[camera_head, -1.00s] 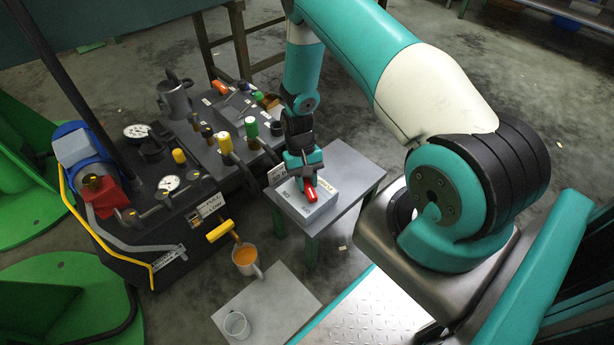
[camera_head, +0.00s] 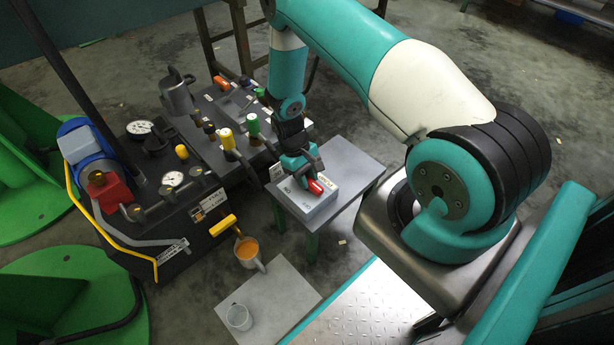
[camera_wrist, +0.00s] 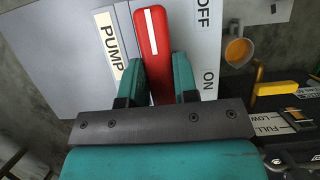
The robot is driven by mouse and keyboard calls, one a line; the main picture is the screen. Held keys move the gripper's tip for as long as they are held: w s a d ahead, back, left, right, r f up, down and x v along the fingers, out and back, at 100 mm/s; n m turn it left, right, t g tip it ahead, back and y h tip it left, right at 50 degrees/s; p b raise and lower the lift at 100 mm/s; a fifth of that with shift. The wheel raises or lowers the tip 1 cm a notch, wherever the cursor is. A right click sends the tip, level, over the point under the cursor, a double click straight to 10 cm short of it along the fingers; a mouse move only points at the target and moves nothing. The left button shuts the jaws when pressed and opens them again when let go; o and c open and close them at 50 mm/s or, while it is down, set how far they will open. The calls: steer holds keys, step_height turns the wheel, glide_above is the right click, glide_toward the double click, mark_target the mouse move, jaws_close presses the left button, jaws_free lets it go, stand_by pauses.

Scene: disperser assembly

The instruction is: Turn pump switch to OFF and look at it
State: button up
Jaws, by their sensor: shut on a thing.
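The pump switch is a red handle with a white stripe (camera_head: 316,187) on top of a light grey box (camera_head: 318,209). In the wrist view the handle (camera_wrist: 152,35) stands nearly upright between the two teal fingers of my gripper (camera_wrist: 159,62), which is shut on it. The PUMP label (camera_wrist: 108,45) is left of the handle. The OFF label (camera_wrist: 203,14) is at the upper right, beside the handle's far end, and the ON label (camera_wrist: 209,82) is lower right. The handle's near end is hidden by my gripper. In the head view my gripper (camera_head: 309,178) is over the box.
The box stands on a small grey table (camera_head: 352,160). Left of it are a dark machine with a yellow-handled valve (camera_head: 222,226), a mug of orange liquid (camera_head: 248,252) and a clear cup (camera_head: 239,317) on a low plate (camera_head: 285,290). Bare floor lies behind the table.

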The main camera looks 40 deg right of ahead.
steer(key=shift+f, duration=0.1)
steer(key=o, duration=0.9)
steer(key=p+v, duration=0.3)
steer(key=v, duration=1.4)
steer(key=shift+w+r+p, duration=0.1)
steer(key=shift+r+p, duration=0.1)
steer(key=shift+p, duration=0.2)
